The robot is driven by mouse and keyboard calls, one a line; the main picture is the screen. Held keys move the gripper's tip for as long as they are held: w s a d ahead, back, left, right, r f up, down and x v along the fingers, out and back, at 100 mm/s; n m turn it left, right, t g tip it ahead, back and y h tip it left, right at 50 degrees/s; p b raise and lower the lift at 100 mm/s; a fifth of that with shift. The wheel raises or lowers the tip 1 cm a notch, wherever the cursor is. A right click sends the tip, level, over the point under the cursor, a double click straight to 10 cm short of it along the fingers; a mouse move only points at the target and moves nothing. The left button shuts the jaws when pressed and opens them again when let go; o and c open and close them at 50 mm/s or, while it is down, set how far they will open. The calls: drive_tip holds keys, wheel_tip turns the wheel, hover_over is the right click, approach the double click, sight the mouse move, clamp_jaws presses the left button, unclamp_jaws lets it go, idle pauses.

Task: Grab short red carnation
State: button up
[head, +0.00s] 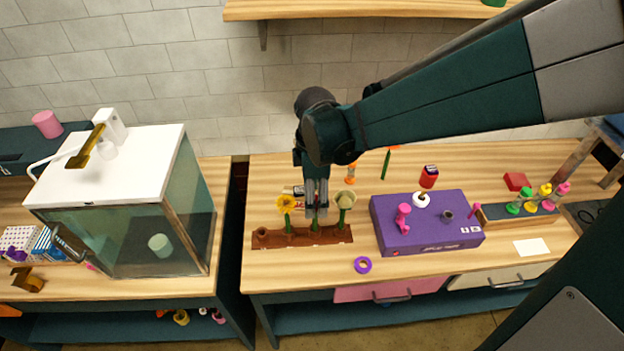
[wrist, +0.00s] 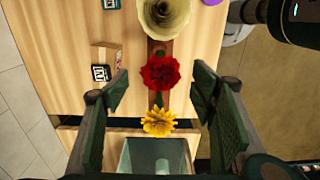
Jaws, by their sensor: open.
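The red carnation (wrist: 160,72) shows from above in the wrist view, centred between the open fingers of my gripper (wrist: 159,80), with gaps on both sides. In the head view my gripper (head: 316,205) points down over the brown wooden flower holder (head: 272,242) and hides most of the red bloom. A yellow flower (head: 286,203) stands to the left; it also shows below the carnation in the wrist view (wrist: 158,122). A pale cream flower (head: 346,199) stands to the right, and above the carnation in the wrist view (wrist: 164,14).
A purple box (head: 425,232) stands right of the holder, with a purple ring (head: 363,265) in front. A glass-walled tank with a white lid (head: 115,165) stands at the left, across a gap between tables. A small box (wrist: 104,56) lies beside the flowers.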

drive_tip(key=shift+f, duration=0.15)
drive_tip(key=shift+d+f, duration=0.1)
drive_tip(key=shift+f, duration=2.35)
drive_tip(key=c, duration=1)
